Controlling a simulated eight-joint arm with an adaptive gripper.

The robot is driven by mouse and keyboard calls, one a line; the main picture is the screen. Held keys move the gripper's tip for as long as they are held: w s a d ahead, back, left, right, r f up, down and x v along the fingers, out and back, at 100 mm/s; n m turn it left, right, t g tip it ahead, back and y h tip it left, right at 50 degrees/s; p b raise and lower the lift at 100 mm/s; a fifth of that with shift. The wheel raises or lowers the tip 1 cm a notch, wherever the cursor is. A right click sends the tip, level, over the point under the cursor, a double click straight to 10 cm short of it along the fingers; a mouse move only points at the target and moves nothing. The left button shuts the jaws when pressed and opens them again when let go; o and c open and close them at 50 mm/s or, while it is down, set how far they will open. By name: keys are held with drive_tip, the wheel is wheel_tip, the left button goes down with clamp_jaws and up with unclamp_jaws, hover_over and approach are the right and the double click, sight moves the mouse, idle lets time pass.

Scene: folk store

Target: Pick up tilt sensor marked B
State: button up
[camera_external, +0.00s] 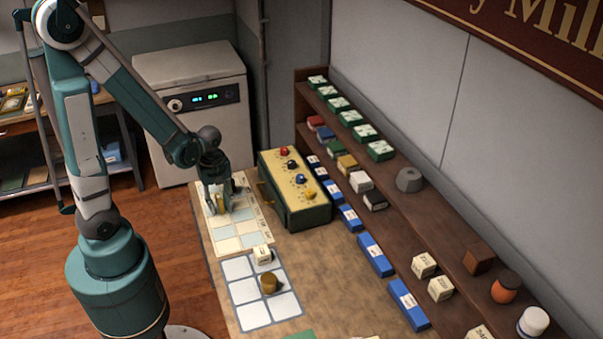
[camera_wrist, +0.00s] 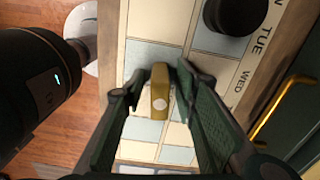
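The block also shows as a yellowish piece in the external view (camera_external: 223,200), partly hidden by the fingers. No letter B can be read on it, so I cannot confirm it is the tilt sensor.
The board (camera_wrist: 144,130) has pale squares and day names. A dark round object (camera_wrist: 232,15) stands near TUE. The yellow-topped box (camera_external: 290,178) with knobs is close on the right.

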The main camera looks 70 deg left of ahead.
sight(218, 197)
idle(0.3)
clamp_jaws()
drive_tip(key=shift+r, duration=0.2)
drive_tip(key=shift+r+p, duration=1.2)
drive_tip(key=shift+r, duration=3.6)
